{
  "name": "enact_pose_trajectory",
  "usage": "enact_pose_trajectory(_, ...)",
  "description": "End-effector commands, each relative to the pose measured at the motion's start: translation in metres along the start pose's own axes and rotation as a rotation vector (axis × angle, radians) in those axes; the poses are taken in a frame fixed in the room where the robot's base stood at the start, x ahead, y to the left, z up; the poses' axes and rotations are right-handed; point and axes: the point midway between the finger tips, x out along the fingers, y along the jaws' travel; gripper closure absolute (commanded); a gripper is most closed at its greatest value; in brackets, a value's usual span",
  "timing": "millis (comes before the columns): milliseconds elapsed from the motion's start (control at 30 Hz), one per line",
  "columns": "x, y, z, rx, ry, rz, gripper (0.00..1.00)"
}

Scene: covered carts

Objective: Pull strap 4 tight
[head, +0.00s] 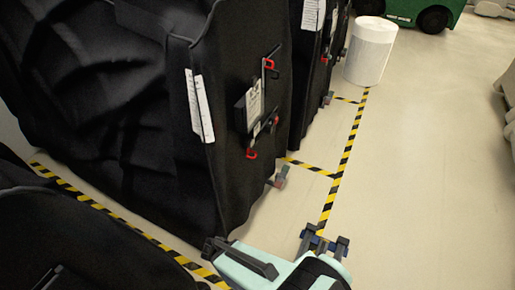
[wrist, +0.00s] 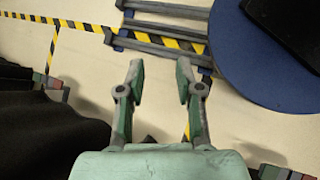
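A tall cart under a black cover (head: 185,140) fills the left and middle of the head view. On its narrow right face are black straps with red buckles or hooks: an upper one (head: 269,64), a middle one (head: 276,121) and a lower one (head: 251,154). No strap number is readable, so I cannot tell which is strap 4. My gripper (wrist: 158,76) is open and empty in the wrist view, its two green-padded fingers apart above the floor. It touches no strap there. In the head view my pale teal arm end shows at the bottom, low beside the cart; its fingertips are unclear.
More covered carts (head: 307,70) stand behind. Another black cover (head: 90,235) is at the lower left. Yellow-black floor tape (head: 345,160) marks the bays. A white cylinder (head: 370,52) and a green vehicle (head: 415,12) stand farther back. The floor (head: 430,170) at right is clear.

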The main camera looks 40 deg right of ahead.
Motion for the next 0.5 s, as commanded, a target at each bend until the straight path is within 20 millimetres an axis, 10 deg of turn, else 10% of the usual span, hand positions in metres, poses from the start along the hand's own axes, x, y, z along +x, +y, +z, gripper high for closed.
enact_pose_trajectory(500,-0.169,0.121,-0.011,-0.489,-0.33,0.913,0.65)
